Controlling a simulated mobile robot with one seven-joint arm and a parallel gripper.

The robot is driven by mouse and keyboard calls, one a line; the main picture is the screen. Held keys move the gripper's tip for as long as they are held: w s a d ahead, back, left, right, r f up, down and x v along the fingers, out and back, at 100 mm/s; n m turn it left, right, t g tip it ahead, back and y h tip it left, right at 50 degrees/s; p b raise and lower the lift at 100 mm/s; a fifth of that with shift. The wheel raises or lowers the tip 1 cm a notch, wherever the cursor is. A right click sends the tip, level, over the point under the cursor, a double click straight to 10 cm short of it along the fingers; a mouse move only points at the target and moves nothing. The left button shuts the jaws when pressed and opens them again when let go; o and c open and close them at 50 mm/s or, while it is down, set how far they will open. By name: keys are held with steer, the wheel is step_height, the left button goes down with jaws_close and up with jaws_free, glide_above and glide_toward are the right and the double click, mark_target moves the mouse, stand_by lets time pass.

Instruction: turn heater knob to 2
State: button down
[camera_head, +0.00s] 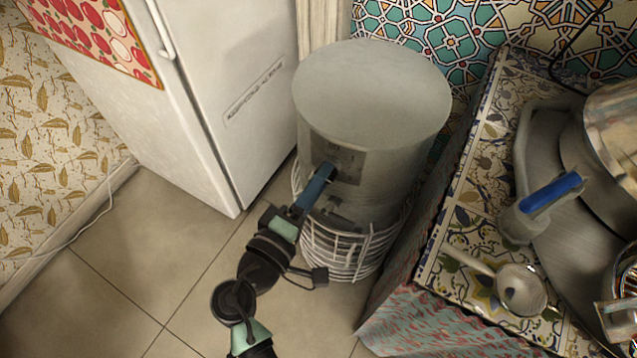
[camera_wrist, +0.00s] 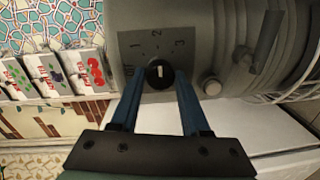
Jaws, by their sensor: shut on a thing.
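The heater (camera_head: 370,95) is a tall grey cylinder on the floor, with a darker square panel on its front. In the wrist view the heater panel (camera_wrist: 125,40) carries printed numbers; 2 and 3 are readable, with a fainter mark on the left. The round black heater knob (camera_wrist: 160,73) has a short white mark, roughly upright in the picture, toward the 2. My gripper (camera_head: 328,171) reaches the panel from the front. In the wrist view its blue fingers (camera_wrist: 160,80) are shut on the knob from both sides. The gripper hides the knob in the head view.
A white wire guard (camera_head: 345,250) surrounds the heater's lower part. A white fridge (camera_head: 245,90) stands at left. A tile-topped table (camera_head: 440,240) with a strainer (camera_head: 521,290) and metalware stands close at right. Boxes (camera_wrist: 45,75) show in the wrist view. Floor in front is clear.

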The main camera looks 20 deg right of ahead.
stand_by(0.4)
steer(key=shift+c, duration=1.9)
jaws_free()
steer(key=f+p+v, duration=0.1)
steer(key=v, duration=1.2)
steer(key=shift+r+p, duration=0.35)
steer(key=shift+r, duration=0.15)
steer(key=shift+c, duration=0.2)
